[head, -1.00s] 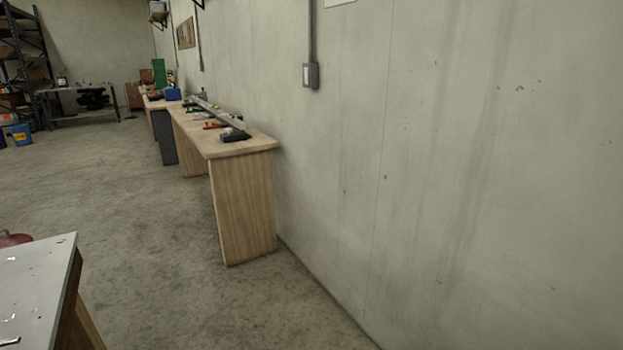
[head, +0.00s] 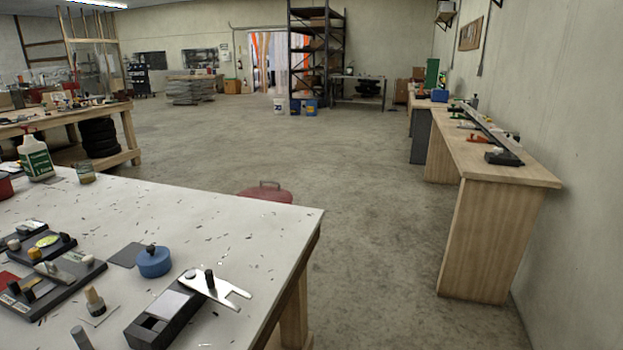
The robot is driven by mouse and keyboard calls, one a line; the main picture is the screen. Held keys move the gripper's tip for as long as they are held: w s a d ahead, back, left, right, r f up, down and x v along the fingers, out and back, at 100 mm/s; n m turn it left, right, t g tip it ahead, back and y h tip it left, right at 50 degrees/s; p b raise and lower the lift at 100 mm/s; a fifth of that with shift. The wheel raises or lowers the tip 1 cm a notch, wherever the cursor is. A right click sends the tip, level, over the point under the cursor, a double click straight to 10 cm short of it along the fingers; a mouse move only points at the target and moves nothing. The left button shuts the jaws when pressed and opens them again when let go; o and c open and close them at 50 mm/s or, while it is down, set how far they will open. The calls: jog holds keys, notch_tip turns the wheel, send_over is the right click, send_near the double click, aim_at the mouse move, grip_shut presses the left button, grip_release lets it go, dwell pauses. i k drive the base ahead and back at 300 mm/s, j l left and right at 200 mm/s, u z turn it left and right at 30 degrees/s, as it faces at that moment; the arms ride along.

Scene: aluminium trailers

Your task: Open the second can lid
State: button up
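A red rounded lid with a handle on top (head: 266,192) shows just behind the far edge of the white-topped table. The body under it is hidden by the table. The lid looks shut, but its rim is partly hidden. Another red object (head: 6,187) is cut off by the left picture edge, on the table's far side; I cannot tell if it is a can. My gripper is not in view.
The white-topped table (head: 225,220) fills the lower left, with metal shavings, a blue round block (head: 154,262), a fork-ended metal plate (head: 213,286) and a bottle (head: 35,158). A wooden bench (head: 500,172) lines the right wall. Concrete floor between them is clear.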

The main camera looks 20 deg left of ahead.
aim_at(278, 195)
jog(key=i+l+u, duration=0.1)
jog(key=i+u, duration=0.35)
jog(key=i+l+u, duration=0.15)
jog(key=u, duration=0.35)
jog(key=i+l+u, duration=0.65)
jog(key=l+u, duration=0.25)
jog(key=i+l+u, duration=0.35)
jog(key=l, duration=0.15)
jog(key=l+u, duration=0.15)
jog(key=l, duration=0.1)
